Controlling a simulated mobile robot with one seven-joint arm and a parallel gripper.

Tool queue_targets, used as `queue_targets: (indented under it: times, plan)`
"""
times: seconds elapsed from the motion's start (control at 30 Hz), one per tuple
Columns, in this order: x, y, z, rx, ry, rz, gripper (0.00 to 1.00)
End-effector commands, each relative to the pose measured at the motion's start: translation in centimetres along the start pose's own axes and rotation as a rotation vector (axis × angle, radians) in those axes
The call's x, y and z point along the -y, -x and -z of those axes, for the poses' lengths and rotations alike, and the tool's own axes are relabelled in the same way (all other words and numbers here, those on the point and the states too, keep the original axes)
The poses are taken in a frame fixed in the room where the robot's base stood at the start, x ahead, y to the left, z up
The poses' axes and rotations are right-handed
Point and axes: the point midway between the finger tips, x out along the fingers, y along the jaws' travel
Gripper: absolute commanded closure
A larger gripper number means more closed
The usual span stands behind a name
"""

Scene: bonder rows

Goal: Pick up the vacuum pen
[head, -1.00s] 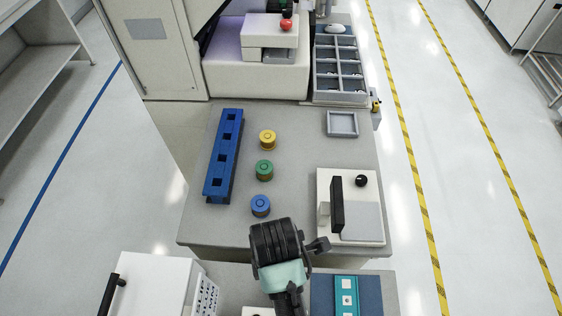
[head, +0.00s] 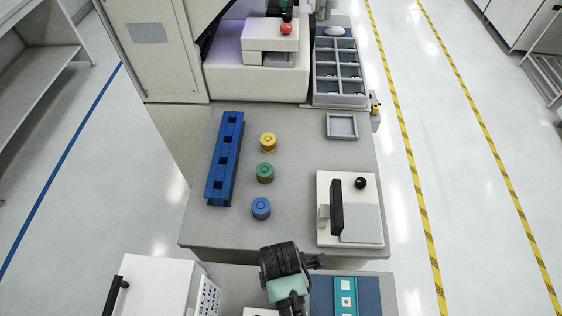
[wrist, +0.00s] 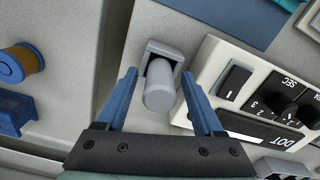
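In the wrist view a plain grey cylinder (wrist: 160,92) stands in a small grey bracket on a pale surface. It looks like the vacuum pen, seen nearly end-on. My gripper (wrist: 158,74) is open, with one blue finger on each side of the cylinder. Gaps show between the fingers and the cylinder; how far the fingers are above or below its top is hard to tell. In the head view my wrist covers this spot, and neither the fingers nor the pen can be made out.
A controller box (wrist: 265,95) marked DOT, with knobs, sits close right of the cylinder. In the head view a blue rack (head: 224,160), several coloured spools and a white device (head: 350,208) stand on the bench ahead.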

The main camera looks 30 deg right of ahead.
Motion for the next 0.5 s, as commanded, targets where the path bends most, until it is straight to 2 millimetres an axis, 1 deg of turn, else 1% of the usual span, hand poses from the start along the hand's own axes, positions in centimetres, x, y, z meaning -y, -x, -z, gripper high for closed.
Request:
queue_targets:
  times: [0.03,0.33,0.37,0.5]
  plan:
    - [-0.01,0.02,0.01,0.0,0.0,0.0,0.42]
    - [-0.02,0.04,0.01,0.0,0.0,0.0,0.96]
    - [-0.02,0.04,0.01,0.0,0.0,0.0,1.0]
    - [-0.03,0.06,0.01,0.0,0.0,-0.001,1.0]
